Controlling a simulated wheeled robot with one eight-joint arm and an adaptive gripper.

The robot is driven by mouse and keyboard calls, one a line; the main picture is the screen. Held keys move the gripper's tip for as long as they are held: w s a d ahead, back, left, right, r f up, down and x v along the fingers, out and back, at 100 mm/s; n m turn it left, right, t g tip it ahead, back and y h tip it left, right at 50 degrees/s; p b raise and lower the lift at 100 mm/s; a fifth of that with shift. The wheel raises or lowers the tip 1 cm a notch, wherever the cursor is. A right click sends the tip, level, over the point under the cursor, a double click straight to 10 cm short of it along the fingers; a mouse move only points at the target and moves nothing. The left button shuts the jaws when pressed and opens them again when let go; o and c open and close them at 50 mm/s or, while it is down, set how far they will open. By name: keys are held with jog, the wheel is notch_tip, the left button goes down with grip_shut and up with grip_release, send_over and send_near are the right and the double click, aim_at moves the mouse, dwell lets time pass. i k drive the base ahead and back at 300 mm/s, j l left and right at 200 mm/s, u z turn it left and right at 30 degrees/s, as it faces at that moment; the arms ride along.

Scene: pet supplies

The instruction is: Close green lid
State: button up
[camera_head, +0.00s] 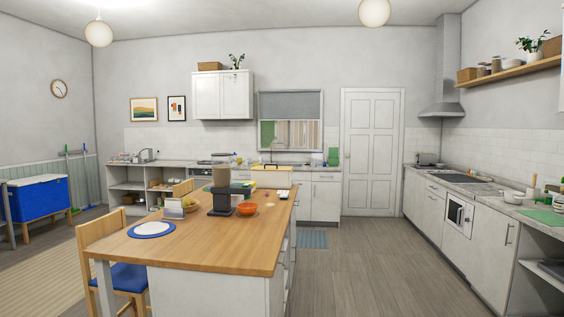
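No green lid can be made out for certain. A green upright object (333,157) stands on the back counter near the door. A flat green piece (543,216) lies on the right counter. These are too small to tell whether any is a lid. My gripper is not in view.
A wooden-topped island (200,250) fills the middle, with an orange bowl (247,209), a blue-rimmed plate (152,229) and a pale box (271,177). A chair (104,232) stands at its left. A blue bin (37,199) is far left. The floor (385,265) right of the island is clear.

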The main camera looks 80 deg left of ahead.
aim_at(333, 153)
jog(key=u, duration=2.35)
jog(key=i, duration=10.2)
jog(key=i+l+u, duration=0.1)
jog(key=i, duration=1.95)
